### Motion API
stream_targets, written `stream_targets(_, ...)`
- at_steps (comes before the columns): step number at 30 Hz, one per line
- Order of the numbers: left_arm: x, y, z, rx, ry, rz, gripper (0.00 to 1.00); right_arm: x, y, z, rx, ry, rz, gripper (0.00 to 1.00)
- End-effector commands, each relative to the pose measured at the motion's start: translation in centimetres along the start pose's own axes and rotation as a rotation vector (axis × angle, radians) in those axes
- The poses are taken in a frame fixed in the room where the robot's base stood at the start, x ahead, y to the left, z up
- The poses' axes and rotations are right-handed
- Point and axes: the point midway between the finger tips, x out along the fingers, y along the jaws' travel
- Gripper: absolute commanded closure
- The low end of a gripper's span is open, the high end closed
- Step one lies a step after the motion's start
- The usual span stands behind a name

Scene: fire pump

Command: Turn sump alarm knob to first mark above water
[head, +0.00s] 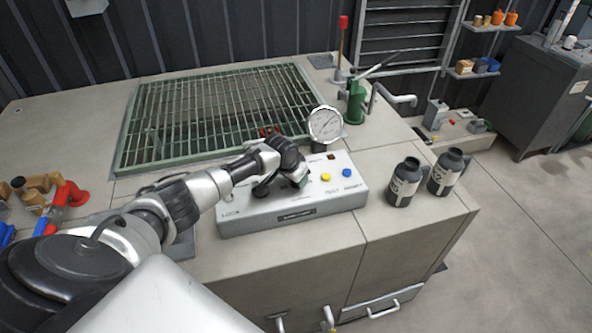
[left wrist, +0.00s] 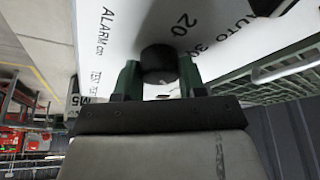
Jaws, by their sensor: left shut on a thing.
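A light grey control box (head: 340,199) stands on the bench in front of the sump grating (head: 215,118). My left gripper (head: 302,181) reaches down onto its top panel. In the left wrist view, its green fingers (left wrist: 159,78) are shut on a round black knob (left wrist: 158,60), one on each side. The panel (left wrist: 125,40) there reads "ALARM cm", "20", "AUTO" and "30". The knob's pointer cannot be made out. In the head view the gripper hides the knob. The water level under the grating cannot be read. My right gripper is not in view.
A yellow button (head: 325,177) and a blue button (head: 346,173) sit on the box right of the gripper. A round gauge (head: 325,124) stands behind it. Two dark bottles (head: 404,182) (head: 447,172) stand to the right, and a green hand pump (head: 356,103) behind.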

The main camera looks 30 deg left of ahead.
Motion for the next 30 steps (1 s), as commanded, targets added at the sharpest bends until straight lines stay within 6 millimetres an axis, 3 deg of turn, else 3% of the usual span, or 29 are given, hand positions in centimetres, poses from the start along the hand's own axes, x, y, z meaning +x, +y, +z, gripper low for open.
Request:
stream_targets(7,-0.2,0.0,-0.2,-0.093,0.002,-0.038,0.83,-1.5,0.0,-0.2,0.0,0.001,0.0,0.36)
stream_targets(25,-0.1,-0.1,-0.2,-0.128,0.005,-0.053,0.83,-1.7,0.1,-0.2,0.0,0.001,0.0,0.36)
stream_targets(26,-0.1,-0.1,-0.2,-0.128,0.005,-0.053,0.56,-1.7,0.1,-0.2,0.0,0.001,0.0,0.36)
stream_targets(30,-0.1,-0.1,-0.2,-0.127,0.004,-0.053,0.35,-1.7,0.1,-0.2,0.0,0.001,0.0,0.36)
